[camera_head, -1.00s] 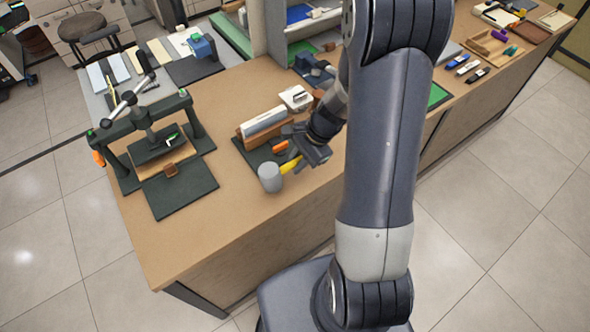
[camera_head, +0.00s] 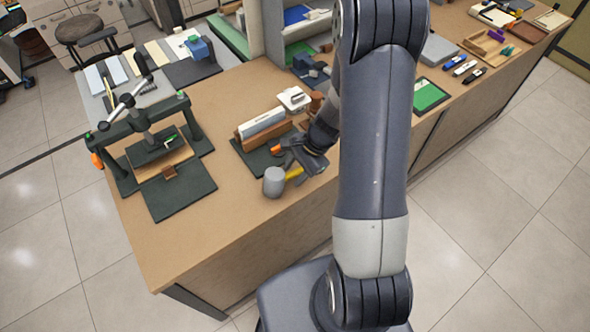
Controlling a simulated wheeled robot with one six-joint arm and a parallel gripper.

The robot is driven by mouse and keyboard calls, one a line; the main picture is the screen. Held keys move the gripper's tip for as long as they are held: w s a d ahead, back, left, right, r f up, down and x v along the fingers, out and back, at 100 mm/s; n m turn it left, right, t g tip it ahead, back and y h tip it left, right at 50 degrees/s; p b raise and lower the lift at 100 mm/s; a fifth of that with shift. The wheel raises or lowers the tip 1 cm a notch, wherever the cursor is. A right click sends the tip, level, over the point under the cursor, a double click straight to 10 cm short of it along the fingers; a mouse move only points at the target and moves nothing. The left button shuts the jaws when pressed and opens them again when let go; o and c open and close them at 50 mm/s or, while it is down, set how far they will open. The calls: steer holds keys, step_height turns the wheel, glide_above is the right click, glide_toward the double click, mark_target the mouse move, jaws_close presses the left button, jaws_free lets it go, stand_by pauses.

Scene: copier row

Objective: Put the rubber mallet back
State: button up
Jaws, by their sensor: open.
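The rubber mallet has a grey cylindrical head (camera_head: 274,181) and a short visible stretch of yellow handle (camera_head: 294,174). It is near the front edge of the brown worktop (camera_head: 235,220), by the front corner of a dark mat. My gripper (camera_head: 293,160) is open, low over the worktop, around or just above the handle. It hides the rest of the handle. I cannot tell whether its fingers touch the mallet.
A dark press (camera_head: 150,137) with a dark board (camera_head: 180,192) stands at left. Behind my gripper, a brown wooden holder (camera_head: 262,131) with a white block stands on the dark mat (camera_head: 256,158). A green-topped pad (camera_head: 428,96) lies right of my arm. The front left worktop is clear.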

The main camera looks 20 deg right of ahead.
steer(key=shift+f, duration=0.25)
steer(key=a+v, duration=0.1)
steer(key=v, duration=1)
steer(key=shift+r+b, duration=0.15)
steer(key=shift+b, duration=0.3)
steer(key=shift+o, duration=0.3)
